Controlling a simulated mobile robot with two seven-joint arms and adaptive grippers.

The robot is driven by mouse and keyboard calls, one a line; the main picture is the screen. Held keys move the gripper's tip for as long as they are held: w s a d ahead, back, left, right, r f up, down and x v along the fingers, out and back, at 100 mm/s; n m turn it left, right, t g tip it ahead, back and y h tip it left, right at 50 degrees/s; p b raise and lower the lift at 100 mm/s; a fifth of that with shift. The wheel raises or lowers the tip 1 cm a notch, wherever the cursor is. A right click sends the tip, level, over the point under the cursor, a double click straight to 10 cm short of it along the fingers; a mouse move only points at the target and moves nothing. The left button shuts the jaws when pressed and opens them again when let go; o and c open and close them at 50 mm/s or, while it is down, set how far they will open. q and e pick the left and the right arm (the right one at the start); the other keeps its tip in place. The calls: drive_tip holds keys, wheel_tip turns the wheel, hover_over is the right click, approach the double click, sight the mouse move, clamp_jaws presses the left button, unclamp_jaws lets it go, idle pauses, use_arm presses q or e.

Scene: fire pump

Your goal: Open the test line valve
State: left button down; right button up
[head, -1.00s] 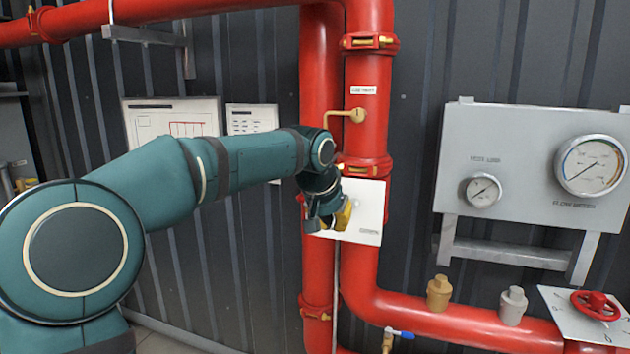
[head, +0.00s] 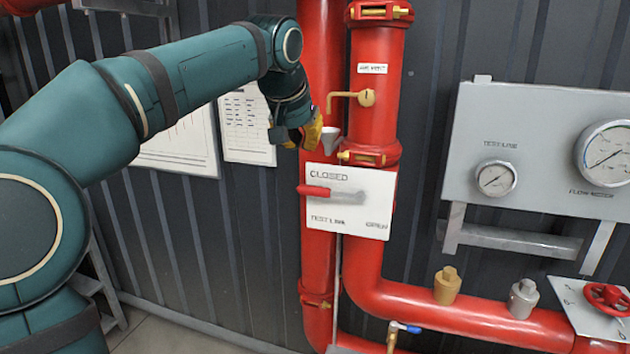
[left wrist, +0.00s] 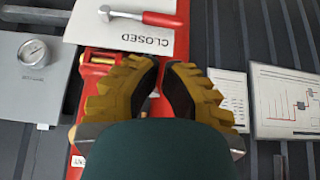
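The test line valve is a lever with a red grip (head: 314,190) and a grey arm on a white plate (head: 345,222) fixed at the red pipes. The lever lies about level, its grip pointing left, below the word CLOSED; OPEN is printed at the lower right. The red grip also shows in the left wrist view (left wrist: 165,20), beside the word CLOSED. My left gripper (head: 316,132) is above the plate, apart from the lever. In the left wrist view its yellow fingers (left wrist: 162,68) stand apart with nothing between them. My right gripper is not in view.
A brass lever (head: 366,97) sticks out of the pipe just above. A grey gauge panel (head: 540,130) is at the right. A red handwheel (head: 606,297) and a blue-handled tap (head: 405,327) are lower down. Paper charts (head: 246,125) hang behind my left arm.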

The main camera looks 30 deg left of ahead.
sight(315, 190)
use_arm(q)
drive_tip(key=b+x, duration=0.1)
drive_tip(key=x, duration=1.3)
drive_tip(key=shift+f, duration=0.1)
drive_tip(key=shift+w+a, duration=0.1)
